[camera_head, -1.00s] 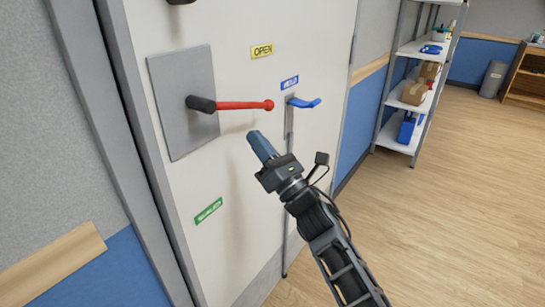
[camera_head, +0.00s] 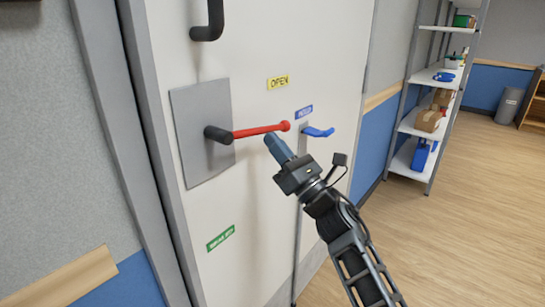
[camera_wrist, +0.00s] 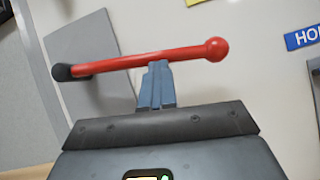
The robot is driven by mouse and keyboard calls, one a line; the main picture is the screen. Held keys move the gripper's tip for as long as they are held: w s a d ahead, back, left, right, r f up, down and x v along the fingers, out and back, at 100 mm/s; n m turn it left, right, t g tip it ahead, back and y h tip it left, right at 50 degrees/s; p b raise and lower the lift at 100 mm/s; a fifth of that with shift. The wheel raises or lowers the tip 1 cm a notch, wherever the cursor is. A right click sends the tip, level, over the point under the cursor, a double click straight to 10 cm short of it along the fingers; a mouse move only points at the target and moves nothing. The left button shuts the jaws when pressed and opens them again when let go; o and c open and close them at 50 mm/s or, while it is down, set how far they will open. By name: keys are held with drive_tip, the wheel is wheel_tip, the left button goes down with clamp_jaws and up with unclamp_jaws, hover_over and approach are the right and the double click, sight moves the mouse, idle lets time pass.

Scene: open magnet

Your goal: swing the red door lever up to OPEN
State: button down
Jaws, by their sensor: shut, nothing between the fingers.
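The red door lever (camera_head: 262,131) sticks out to the right from a black hub (camera_head: 218,135) on a grey plate (camera_head: 188,110), roughly level, ending in a red ball. A yellow OPEN label (camera_head: 278,82) is on the door above it. My gripper (camera_head: 270,139) is shut and empty, its blue fingertips just below the lever near its ball end. In the wrist view the lever (camera_wrist: 140,62) crosses the picture and the shut fingertips (camera_wrist: 158,66) reach its lower edge. I cannot tell whether they touch it.
A black door handle (camera_head: 208,24) is above the plate. A green label (camera_head: 220,238) is lower on the door. A shelf rack (camera_head: 435,100) stands right, beside open floor.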

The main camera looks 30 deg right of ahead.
drive_tip(key=shift+w+d+r+n+g+y+b, duration=0.15)
drive_tip(key=shift+r+n+y+b, duration=0.2)
drive_tip(key=shift+n+y, duration=0.3)
drive_tip(key=shift+r+n+g+y+b, duration=0.15)
drive_tip(key=shift+r+n+y, duration=0.25)
drive_tip(key=shift+n, duration=0.4)
drive_tip(key=shift+w+d+r+n+g+y+b, duration=0.1)
drive_tip(key=shift+r+n+g+y+b, duration=0.1)
drive_tip(key=shift+r+n+y, duration=0.35)
drive_tip(key=shift+f, duration=0.1)
drive_tip(key=f+b+v, duration=0.1)
drive_tip(key=b+v, duration=0.2)
drive_tip(key=v, duration=0.3)
drive_tip(key=w+f+b+v, duration=0.1)
drive_tip(key=b+v, duration=0.2)
drive_tip(key=v, duration=0.4)
drive_tip(key=shift+w+a+f, duration=0.25)
drive_tip(key=shift+a+f, duration=0.05)
drive_tip(key=shift+a, duration=0.05)
